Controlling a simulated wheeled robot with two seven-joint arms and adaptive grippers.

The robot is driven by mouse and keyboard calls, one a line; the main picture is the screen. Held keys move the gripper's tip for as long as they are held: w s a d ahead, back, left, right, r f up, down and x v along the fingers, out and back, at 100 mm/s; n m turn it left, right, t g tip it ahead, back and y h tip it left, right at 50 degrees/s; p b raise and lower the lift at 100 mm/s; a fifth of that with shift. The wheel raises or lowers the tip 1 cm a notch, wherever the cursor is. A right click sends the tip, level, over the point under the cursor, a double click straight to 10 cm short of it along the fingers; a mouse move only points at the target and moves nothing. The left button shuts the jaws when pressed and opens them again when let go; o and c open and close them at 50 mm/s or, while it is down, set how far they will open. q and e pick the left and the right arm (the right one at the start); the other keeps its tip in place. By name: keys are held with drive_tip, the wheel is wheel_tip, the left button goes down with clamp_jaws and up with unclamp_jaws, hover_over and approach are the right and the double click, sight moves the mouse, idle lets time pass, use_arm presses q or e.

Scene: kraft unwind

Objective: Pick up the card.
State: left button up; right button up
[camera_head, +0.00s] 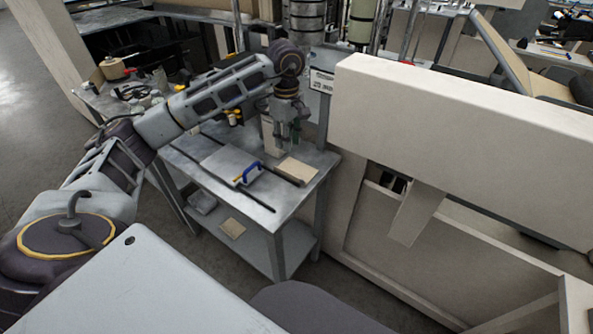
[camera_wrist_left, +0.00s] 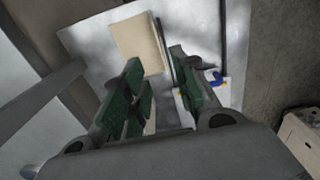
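A flat tan card (camera_head: 296,171) lies on the grey metal table (camera_head: 262,208), near its right edge. It also shows in the left wrist view (camera_wrist_left: 137,43), beyond my fingertips. My left gripper (camera_head: 288,144) hangs pointing down above the table, just behind the card and apart from it. In the left wrist view my left gripper (camera_wrist_left: 158,66) has its green-padded fingers spread apart. A small tan patch shows low between the fingers there; I cannot tell what it is. My right gripper is in neither view.
A pale upright box (camera_head: 268,134) stands beside the gripper. A small tan piece (camera_head: 232,228) lies on the lower shelf. A large beige machine panel (camera_head: 450,140) rises at the table's right.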

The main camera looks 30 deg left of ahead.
use_arm(q)
hover_over(290, 174)
drive_tip(key=f, duration=0.7)
drive_tip(key=shift+a+f, duration=0.25)
drive_tip(key=shift+f, duration=0.55)
drive_tip(key=shift+w+d+f+p, duration=0.1)
drive_tip(key=shift+d+f+p, duration=0.1)
drive_tip(key=shift+f, duration=0.85)
drive_tip(key=shift+d+f+p, duration=0.1)
drive_tip(key=shift+f+p, duration=0.1)
drive_tip(key=shift+f, duration=1.35)
drive_tip(key=c, duration=0.6)
clamp_jaws()
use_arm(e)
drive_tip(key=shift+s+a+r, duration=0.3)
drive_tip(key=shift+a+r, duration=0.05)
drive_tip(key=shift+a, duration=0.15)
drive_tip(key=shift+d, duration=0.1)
